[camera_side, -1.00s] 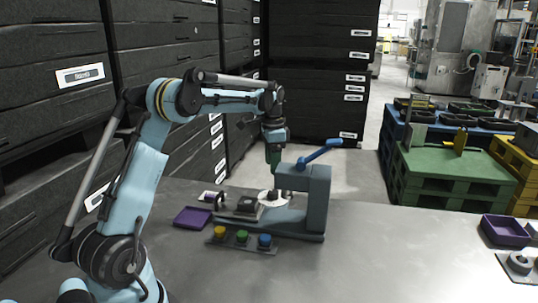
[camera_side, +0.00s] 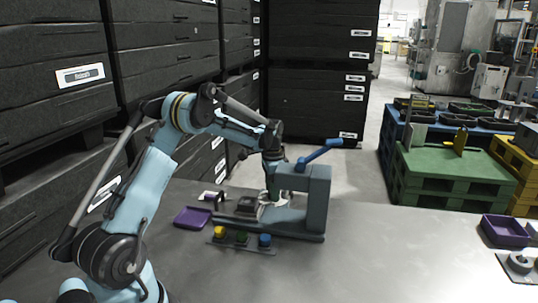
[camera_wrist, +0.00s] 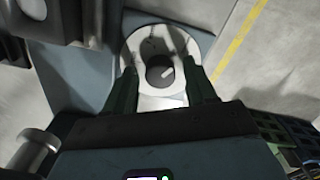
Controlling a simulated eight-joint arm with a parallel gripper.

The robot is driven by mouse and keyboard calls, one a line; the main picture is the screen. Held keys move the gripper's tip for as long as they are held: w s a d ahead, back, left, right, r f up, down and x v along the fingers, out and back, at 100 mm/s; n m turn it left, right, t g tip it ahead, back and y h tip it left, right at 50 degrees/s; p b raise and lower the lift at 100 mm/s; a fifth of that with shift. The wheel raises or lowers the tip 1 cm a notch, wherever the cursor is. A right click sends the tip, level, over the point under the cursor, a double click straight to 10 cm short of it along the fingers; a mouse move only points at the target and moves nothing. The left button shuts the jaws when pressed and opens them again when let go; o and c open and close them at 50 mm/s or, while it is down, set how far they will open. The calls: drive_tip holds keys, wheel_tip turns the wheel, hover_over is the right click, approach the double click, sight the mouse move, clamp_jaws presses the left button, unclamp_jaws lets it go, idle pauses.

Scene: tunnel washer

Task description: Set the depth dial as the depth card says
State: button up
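The depth dial (camera_wrist: 135,50) shows in the wrist view as a pale round plate with a dark knob (camera_wrist: 156,66) at its middle. A light pointer mark on the knob points to the upper right. My gripper (camera_wrist: 160,84) is open, with one finger on either side of the knob; I cannot tell whether they touch it. In the side view my gripper (camera_side: 268,196) is low at the blue-grey press (camera_side: 317,195), and the dial is mostly hidden. A small white card (camera_side: 208,195) lies behind the purple tray; I cannot read it or tell if it is the depth card.
The press has a blue lever (camera_side: 320,153) on top. A panel (camera_side: 240,246) with yellow, green and blue buttons lies in front. A purple tray (camera_side: 192,217) is left of it. The bench (camera_side: 390,255) is clear to the right, up to another purple tray (camera_side: 505,231).

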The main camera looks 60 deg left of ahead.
drive_tip(key=c, duration=0.9)
drive_tip(key=shift+n, duration=0.4)
drive_tip(key=n, duration=1.1)
drive_tip(key=shift+d, duration=0.1)
drive_tip(key=o, duration=1.1)
drive_tip(key=shift+c, duration=0.2)
